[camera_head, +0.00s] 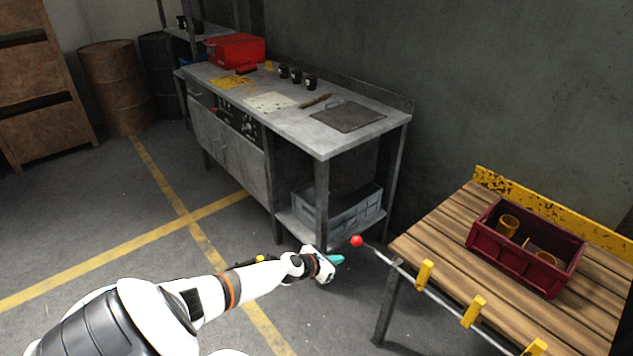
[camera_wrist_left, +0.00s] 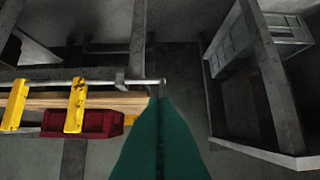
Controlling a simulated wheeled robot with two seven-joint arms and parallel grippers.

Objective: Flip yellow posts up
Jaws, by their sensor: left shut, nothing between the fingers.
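Several yellow posts sit along a grey rail (camera_head: 447,304) at the near edge of a wooden table: a far one (camera_head: 424,273), a middle one (camera_head: 473,311) and a near one (camera_head: 535,347). A red ball (camera_head: 356,241) is at the rail's far end. My left gripper (camera_head: 337,259) has teal fingers, shut and empty, just below and left of the ball, apart from the posts. The left wrist view shows the shut fingers (camera_wrist_left: 160,135), with two yellow posts (camera_wrist_left: 75,104) left of them. I cannot tell whether the posts are fully up. My right gripper is out of view.
A dark red crate (camera_head: 515,275) with yellow cylinders stands on the wooden table (camera_head: 440,240). A metal workbench (camera_head: 285,115) stands behind my left gripper, with a grey crate (camera_head: 340,212) on its lower shelf.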

